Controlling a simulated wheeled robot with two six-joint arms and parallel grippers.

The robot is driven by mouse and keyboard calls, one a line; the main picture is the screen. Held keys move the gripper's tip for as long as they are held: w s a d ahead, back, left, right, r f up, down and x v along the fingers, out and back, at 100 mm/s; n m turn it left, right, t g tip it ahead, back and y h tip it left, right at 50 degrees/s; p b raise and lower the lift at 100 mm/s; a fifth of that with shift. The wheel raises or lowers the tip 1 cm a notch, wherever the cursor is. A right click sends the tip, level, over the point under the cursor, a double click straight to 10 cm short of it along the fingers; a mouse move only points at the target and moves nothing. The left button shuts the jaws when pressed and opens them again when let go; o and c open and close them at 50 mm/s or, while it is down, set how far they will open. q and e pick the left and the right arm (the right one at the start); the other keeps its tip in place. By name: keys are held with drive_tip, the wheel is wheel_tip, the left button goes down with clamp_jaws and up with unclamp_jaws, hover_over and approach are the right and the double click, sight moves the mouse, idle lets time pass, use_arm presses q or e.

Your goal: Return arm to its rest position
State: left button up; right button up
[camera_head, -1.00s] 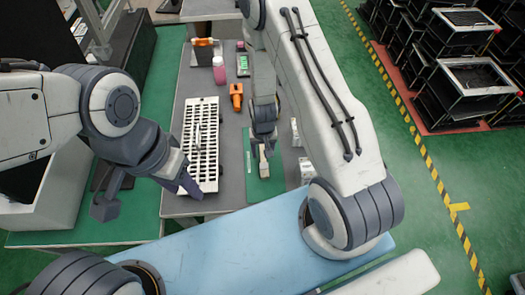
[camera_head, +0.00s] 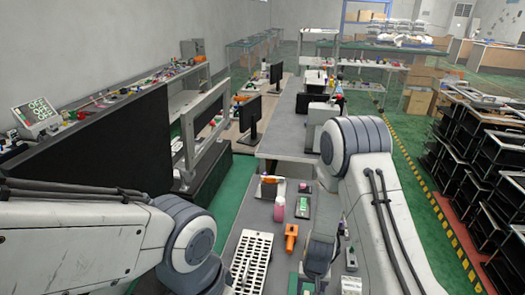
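My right arm (camera_head: 375,215) comes in at the lower right and bends down over the grey workbench (camera_head: 247,243). Its dark wrist part (camera_head: 318,256) hangs near the bottom edge, and the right gripper's fingers are below the picture. My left arm (camera_head: 80,240) comes in from the left edge. Its grey joint (camera_head: 190,240) shows at the bottom, and the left gripper is out of view.
On the workbench lie a white slotted rack (camera_head: 252,262), an orange tool (camera_head: 291,237), a pink bottle (camera_head: 279,209) and a green device (camera_head: 303,207). A black panel (camera_head: 100,150) stands at left. Black crates (camera_head: 470,150) stand at right beyond the yellow-striped floor line (camera_head: 420,165).

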drive_tip(key=s+a+r+n+y+b, duration=0.1)
drive_tip(key=s+a+r+n, duration=0.15)
drive_tip(key=a+r, duration=0.4)
drive_tip(key=s+a+r+n+b, duration=0.1)
drive_tip(key=s+a+r+n, duration=0.15)
drive_tip(key=a+r, duration=0.4)
drive_tip(key=s+r+n+b, duration=0.1)
drive_tip(key=s+r+n, duration=0.4)
drive_tip(key=s+r, duration=0.6)
drive_tip(key=shift+s+d+r, duration=0.2)
drive_tip(key=shift+s, duration=1.05)
